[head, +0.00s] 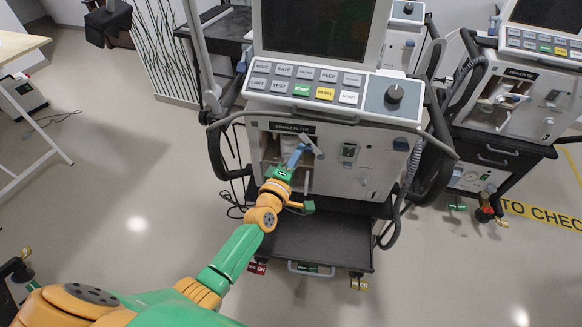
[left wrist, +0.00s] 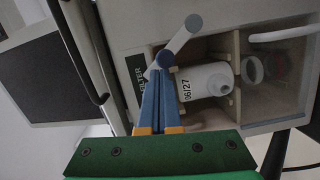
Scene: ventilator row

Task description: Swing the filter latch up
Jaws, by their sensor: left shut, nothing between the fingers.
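The filter latch is a short pale grey bar with rounded ends, on the front of the middle ventilator; it shows in the head view (head: 313,147) and in the left wrist view (left wrist: 180,40). In the left wrist view it slants from a blue-grey knob up to the right. My left gripper (head: 299,151) is shut and empty, its blue fingertips (left wrist: 158,76) at the knob end of the latch; I cannot tell whether they touch. The white filter (left wrist: 205,81), marked 06/27, lies in the open bay beside the fingers. My right gripper is not in view.
The ventilator's button panel (head: 303,84) and screen rise above the bay. A bent handle rail (head: 437,142) and hoses run around its front. A dark shelf (head: 318,240) lies below. A second ventilator (head: 515,100) stands at the right. The floor at left is mostly clear.

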